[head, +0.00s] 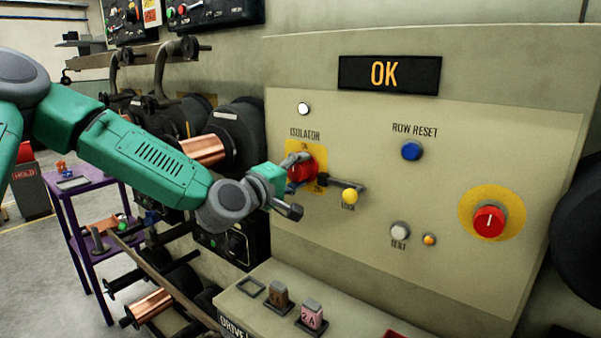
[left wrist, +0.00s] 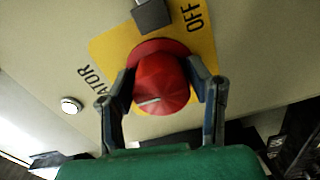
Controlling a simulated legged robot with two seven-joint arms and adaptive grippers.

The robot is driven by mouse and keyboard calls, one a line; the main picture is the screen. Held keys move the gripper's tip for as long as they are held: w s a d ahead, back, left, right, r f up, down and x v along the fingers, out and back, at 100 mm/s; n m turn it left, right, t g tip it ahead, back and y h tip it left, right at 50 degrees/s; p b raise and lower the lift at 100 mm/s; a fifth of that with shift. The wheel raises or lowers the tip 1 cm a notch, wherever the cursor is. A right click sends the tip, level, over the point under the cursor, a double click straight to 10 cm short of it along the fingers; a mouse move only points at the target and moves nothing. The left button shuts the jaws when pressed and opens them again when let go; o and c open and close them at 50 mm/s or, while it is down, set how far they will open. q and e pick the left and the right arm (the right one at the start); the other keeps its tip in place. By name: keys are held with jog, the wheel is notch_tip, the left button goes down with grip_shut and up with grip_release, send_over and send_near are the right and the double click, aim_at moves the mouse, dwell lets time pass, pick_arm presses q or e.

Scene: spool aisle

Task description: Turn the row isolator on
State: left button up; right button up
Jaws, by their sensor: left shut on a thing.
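The isolator is a red rotary knob (head: 301,168) on a yellow plate at the left of the beige panel, under the label ISOLATOR. My left gripper (head: 292,174) is at the knob. In the left wrist view the two fingers of the left gripper (left wrist: 163,100) stand on either side of the red knob (left wrist: 165,82), shut on it. The knob's white mark points left in that view, away from the word OFF at upper right. The ON label cannot be read. My right gripper is not in view.
A display (head: 389,74) reads OK. The panel holds a white lamp (head: 304,108), blue ROW RESET button (head: 412,151), yellow button (head: 350,197), white TEST button (head: 400,230) and red knob on yellow (head: 488,221). A grey block (left wrist: 152,14) sits beside the isolator. Copper spools (head: 202,149) stand left.

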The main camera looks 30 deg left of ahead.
pick_arm(q)
jog(key=o, duration=1.1)
jog(key=shift+a+f, duration=0.1)
jog(key=shift+f, duration=0.1)
jog(key=shift+o, duration=0.2)
jog(key=shift+a, duration=0.1)
jog(key=shift+s, duration=0.1)
jog(key=shift+s, duration=0.25)
jog(key=s+a, duration=0.1)
jog(key=s, duration=1)
jog(key=shift+s, duration=0.15)
